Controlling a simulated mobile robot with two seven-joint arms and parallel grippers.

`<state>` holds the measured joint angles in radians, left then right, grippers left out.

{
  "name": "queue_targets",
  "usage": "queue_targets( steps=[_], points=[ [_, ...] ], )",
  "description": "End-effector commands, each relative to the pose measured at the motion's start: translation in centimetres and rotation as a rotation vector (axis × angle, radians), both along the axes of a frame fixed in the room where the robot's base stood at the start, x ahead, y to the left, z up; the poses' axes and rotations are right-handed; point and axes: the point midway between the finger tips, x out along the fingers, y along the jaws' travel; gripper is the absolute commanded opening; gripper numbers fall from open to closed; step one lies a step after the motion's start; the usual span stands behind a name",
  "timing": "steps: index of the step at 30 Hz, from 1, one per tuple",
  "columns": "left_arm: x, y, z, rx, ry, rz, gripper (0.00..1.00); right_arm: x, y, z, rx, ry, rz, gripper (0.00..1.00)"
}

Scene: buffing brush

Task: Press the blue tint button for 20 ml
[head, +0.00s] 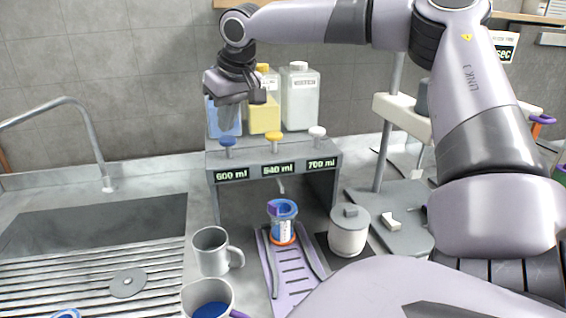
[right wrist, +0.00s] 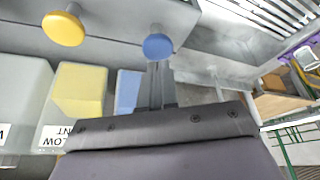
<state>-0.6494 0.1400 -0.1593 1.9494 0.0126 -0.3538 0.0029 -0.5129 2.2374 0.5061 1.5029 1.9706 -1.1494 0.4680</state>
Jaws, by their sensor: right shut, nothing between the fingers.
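The blue button (head: 228,142) stands on the left of the grey dispenser's top (head: 258,155), above a readout of 600 ml. My right gripper (head: 231,119) is shut and empty, pointing down above and behind the blue button. In the right wrist view the blue button (right wrist: 158,45) lies just past the closed fingertips (right wrist: 156,72); whether they touch is unclear. A small cup with a blue rim and a scale (head: 284,224) stands under the spout on the purple drip tray (head: 266,287). Its fill level is unclear. My left gripper is not in view.
A yellow button (head: 274,138) and a white button (head: 317,132) stand to the right, over 540 ml and 700 ml. Blue (head: 224,123), yellow (head: 263,118) and white (head: 299,103) bottles stand behind. Mugs (head: 211,252) and a lidded pot (head: 349,237) flank the tray.

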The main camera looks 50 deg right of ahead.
Motion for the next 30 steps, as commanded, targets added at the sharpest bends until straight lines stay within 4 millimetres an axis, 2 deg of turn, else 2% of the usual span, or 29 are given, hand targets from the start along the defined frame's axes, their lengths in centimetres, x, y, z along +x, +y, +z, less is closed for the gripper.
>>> queue_targets(
  steps=[16, 30],
  points=[
    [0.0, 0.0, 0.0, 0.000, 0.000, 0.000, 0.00, 0.0, 0.0, 5.3, 0.000, -0.002, -0.001, 0.00],
    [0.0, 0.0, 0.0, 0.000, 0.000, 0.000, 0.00, 0.0, 0.0, 5.9, 0.000, -0.001, 0.000, 0.00]
  ],
)
